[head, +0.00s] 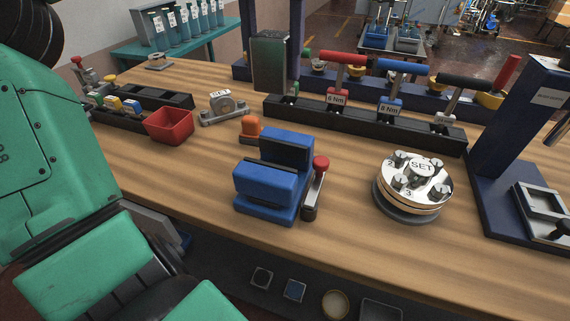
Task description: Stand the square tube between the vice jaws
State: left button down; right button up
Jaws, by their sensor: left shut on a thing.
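The blue vice (266,187) stands on the wooden bench near its front edge. Its two jaws are apart, and nothing shows standing in the gap between them. A lever with a red knob is on its right side. My left gripper (163,236) is low at the left, by the bench's front edge, mostly hidden by my green arm. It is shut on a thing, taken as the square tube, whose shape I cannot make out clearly. The gripper is left of the vice and apart from it. My right gripper is not in view.
A torque-driver rack (365,123) runs behind. Bare bench (195,180) lies left of the vice.

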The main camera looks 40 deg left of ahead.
aim_at(276, 93)
pick_arm(q)
jog(key=f+b, duration=0.2)
jog(key=f, duration=1.6)
jog(key=shift+w, duration=0.2)
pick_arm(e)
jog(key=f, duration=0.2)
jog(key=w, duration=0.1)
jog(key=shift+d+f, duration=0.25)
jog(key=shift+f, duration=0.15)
pick_arm(q)
jog(key=shift+f, duration=0.1)
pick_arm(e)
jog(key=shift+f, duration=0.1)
pick_arm(q)
jog(key=shift+c, duration=0.6)
grip_release()
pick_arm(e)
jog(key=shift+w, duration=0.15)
pick_arm(q)
jog(key=shift+r, duration=0.3)
notch_tip(276, 93, up, 12)
jog(key=shift+f+p, duration=0.1)
jog(key=shift+p, duration=0.6)
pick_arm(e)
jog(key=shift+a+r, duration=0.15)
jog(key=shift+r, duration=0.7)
